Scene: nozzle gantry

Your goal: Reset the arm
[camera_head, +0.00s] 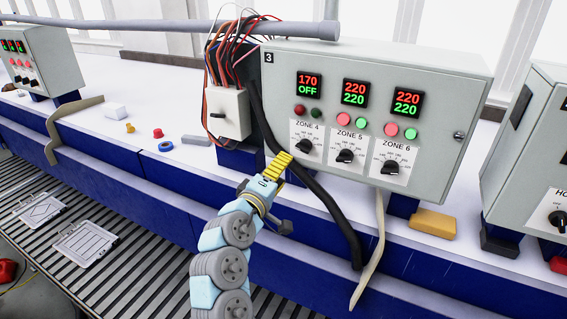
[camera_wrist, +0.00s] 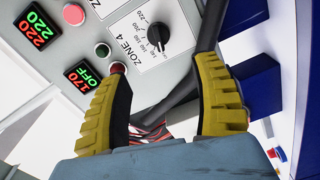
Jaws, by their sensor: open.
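My arm reaches up from the bottom of the head view toward the grey control box (camera_head: 400,75) marked 3. My gripper (camera_head: 283,160) has yellow fingers and is just left of and below the Zone 4 knob (camera_head: 305,146), in front of the box's lower left edge. In the wrist view my gripper (camera_wrist: 168,95) is open, its two yellow fingers spread with nothing between them. The Zone 4 knob (camera_wrist: 157,36) shows beyond them. The Zone 4 display (camera_head: 308,84) reads 170 over OFF; the other two displays read 220 over 220. Whether a finger touches the box, I cannot tell.
A thick black cable (camera_head: 320,195) hangs beside my gripper. A smaller grey box (camera_head: 228,112) with loose wires is at the left. Another panel (camera_head: 530,150) stands at the right. The slatted floor (camera_head: 130,240) is at the lower left.

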